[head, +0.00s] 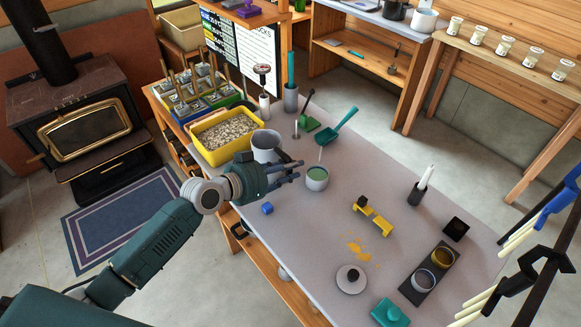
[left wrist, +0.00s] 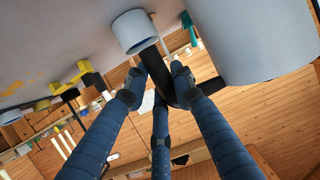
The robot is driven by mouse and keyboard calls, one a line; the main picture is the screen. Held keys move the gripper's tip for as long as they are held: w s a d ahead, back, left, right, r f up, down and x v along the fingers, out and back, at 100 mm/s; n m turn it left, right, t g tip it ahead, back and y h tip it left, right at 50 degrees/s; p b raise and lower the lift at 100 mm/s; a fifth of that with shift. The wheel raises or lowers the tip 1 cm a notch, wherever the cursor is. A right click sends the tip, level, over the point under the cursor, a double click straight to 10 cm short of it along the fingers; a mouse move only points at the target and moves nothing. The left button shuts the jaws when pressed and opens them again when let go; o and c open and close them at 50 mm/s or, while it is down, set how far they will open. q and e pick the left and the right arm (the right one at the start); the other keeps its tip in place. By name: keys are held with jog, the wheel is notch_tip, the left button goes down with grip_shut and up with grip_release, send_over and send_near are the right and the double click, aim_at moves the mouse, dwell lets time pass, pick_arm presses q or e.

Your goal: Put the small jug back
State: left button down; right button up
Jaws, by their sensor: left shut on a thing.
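The small jug (head: 317,180) is a pale grey cup with green contents and a thin stick rising by it. It is upright at the middle of the grey worktable (head: 330,236). My left gripper (head: 294,172) reaches it from the left. In the left wrist view the jug (left wrist: 131,30) shows close to the fingertips, and the fingers (left wrist: 158,88) are shut on its dark handle. I cannot tell if its base touches the table. My right gripper is not in view.
A larger grey pot (head: 266,147) stands close behind my left gripper. A teal scoop (head: 338,127) lies beyond the jug. A yellow stand (head: 371,219) and a black tray (head: 417,290) with round vessels are to the right.

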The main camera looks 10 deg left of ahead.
pick_arm(q)
jog(key=shift+r, duration=0.1)
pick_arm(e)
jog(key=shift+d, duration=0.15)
pick_arm(q)
jog(key=c, duration=1.5)
grip_release()
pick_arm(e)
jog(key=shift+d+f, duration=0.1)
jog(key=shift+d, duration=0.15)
pick_arm(q)
jog(key=shift+o, duration=0.2)
jog(key=shift+s+a, duration=0.1)
jog(key=shift+s, duration=0.05)
jog(key=b+v, duration=0.2)
jog(key=v, duration=0.9)
jog(key=shift+s+a+b, duration=0.15)
jog(key=shift+s+b, duration=0.15)
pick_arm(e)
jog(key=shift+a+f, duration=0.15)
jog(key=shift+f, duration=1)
pick_arm(q)
jog(key=shift+r, duration=0.1)
